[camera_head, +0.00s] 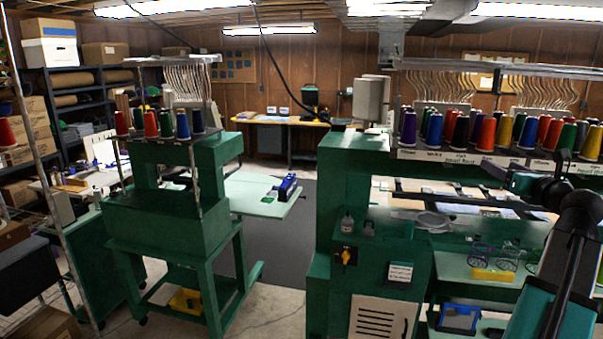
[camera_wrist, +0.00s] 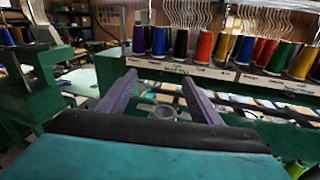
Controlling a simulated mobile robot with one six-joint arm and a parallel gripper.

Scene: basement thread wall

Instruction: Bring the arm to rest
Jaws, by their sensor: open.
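In the wrist view my gripper (camera_wrist: 158,100) is open, with two purple fingers spread apart and nothing between them. Beyond the fingers lies a round grey metal part (camera_wrist: 160,110) on the green machine. In the head view my arm (camera_head: 570,250) rises from the lower right corner, bent at a dark joint, and reaches toward the thread rack.
A large green embroidery machine (camera_head: 340,190) stands close ahead, with a row of colourful thread cones (camera_head: 487,134) above it. A smaller green machine (camera_head: 165,215) stands at left. Dark floor (camera_head: 275,240) between them is open. Shelves (camera_head: 75,100) line the left wall.

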